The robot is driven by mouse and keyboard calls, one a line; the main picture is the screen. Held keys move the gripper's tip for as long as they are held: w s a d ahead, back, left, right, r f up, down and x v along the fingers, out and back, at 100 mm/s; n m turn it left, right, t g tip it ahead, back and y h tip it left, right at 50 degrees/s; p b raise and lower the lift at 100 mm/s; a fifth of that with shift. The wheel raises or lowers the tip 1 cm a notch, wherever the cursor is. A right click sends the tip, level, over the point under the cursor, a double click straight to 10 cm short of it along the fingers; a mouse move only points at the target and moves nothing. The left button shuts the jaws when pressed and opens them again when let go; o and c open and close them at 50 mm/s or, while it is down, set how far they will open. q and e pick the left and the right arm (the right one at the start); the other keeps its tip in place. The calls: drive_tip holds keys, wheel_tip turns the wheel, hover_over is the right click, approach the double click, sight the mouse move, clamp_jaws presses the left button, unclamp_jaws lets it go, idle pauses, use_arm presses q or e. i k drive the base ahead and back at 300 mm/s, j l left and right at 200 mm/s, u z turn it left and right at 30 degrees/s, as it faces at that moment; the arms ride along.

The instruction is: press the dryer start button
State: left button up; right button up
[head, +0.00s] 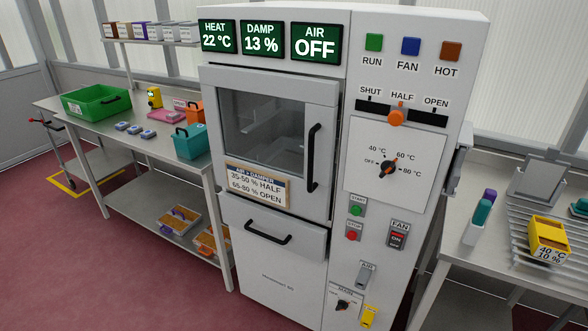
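The dryer (282,198) is a tall grey cabinet in the middle of the head view. Its green start button (356,211) sits on the right-hand panel under a START label, above the red stop button (352,236). The displays (268,39) read HEAT 22 °C, DAMP 13 % and AIR OFF. The orange damper slider (396,117) stands at HALF. The black and orange temperature knob (387,169) is on the white dial plate. The fan switch (397,239) is red and reads ON. The dryer door (272,140) is closed. Neither of my grippers shows.
A left bench (125,141) holds a green crate (95,100), a teal box (190,141) and small items, with trays below. A right bench (470,262) holds a rack and a yellow box (547,236). The red floor before the dryer is clear.

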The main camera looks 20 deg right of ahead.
sight(355, 211)
drive_tip(key=l+z, duration=0.2)
drive_tip(key=z, duration=0.95)
